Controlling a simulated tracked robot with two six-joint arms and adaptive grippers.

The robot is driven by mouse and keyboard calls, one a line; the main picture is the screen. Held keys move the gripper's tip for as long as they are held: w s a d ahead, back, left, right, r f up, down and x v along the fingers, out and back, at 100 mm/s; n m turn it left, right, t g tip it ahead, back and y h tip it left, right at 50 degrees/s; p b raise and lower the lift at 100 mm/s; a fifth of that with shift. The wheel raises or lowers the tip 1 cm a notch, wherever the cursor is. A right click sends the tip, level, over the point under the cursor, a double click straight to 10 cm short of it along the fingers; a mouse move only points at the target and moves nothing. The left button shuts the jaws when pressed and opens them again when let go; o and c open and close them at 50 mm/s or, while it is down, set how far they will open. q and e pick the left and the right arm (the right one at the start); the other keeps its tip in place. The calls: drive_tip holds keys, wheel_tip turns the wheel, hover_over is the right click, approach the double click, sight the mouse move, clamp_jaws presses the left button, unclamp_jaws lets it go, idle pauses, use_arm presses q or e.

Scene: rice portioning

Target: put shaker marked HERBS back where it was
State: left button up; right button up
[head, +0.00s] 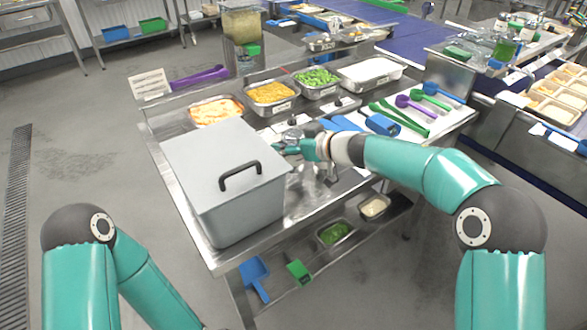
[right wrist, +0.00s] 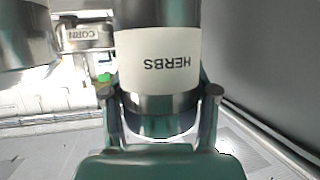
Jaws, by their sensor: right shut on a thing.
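The shaker marked HERBS (right wrist: 158,50) fills the middle of the right wrist view. It is a metal cylinder with a white label, and the lettering appears upside down there. My right gripper (right wrist: 158,98) is shut on it, with a finger on each side of its metal part. In the head view my right gripper (head: 284,147) is over the steel counter, just right of the large grey box. The shaker is small and partly hidden there. I cannot tell whether it touches the counter. My left arm shows at the lower left, but its gripper is out of view.
A large grey box (head: 225,170) with a black handle stands close left of my right gripper. Food trays, including corn (head: 270,93) and greens (head: 318,77), line the back. Another metal cylinder (right wrist: 25,35) stands near the shaker. Green and purple utensils (head: 403,102) lie at right.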

sight(289, 158)
wheel_tip(289, 158, down, 6)
drive_tip(key=b, duration=0.2)
drive_tip(key=shift+r+b, duration=0.25)
drive_tip(key=shift+b, duration=0.05)
drive_tip(key=shift+r, duration=0.1)
drive_tip(key=o, duration=1.2)
drive_tip(key=v, duration=1.2)
drive_tip(key=shift+p, duration=0.4)
